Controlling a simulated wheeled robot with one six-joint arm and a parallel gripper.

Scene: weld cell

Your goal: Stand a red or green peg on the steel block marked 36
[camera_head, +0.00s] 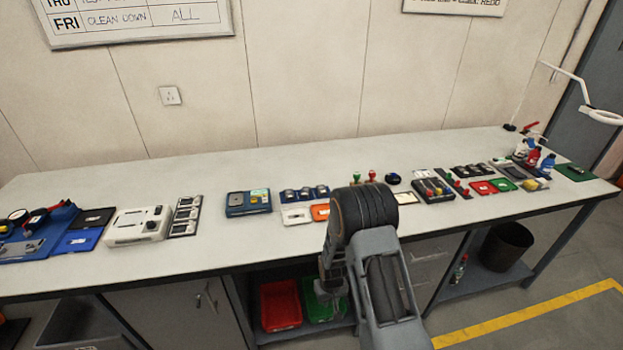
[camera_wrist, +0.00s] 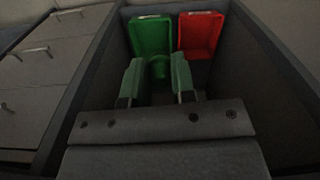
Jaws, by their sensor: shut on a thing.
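My gripper (camera_wrist: 157,82) shows in the wrist view, its two fingers on either side of a small green rounded thing (camera_wrist: 158,68), which looks like a green peg. Its lower part is hard to make out against the green bin behind. In the head view my arm hangs in front of the bench edge and the fingertips cannot be made out. A green-topped peg (camera_head: 356,177) and a red-topped peg (camera_head: 372,176) stand on the bench just behind my arm. Several steel blocks (camera_head: 304,193) sit in a dark holder left of them. No number 36 is readable.
A red bin (camera_head: 281,305) and a green bin (camera_head: 318,301) stand on the shelf under the bench (camera_head: 218,172); the red bin (camera_wrist: 201,34) and green bin (camera_wrist: 151,34) show in the wrist view. Trays and instruments line the bench. A dark waste bin (camera_head: 506,247) is at right.

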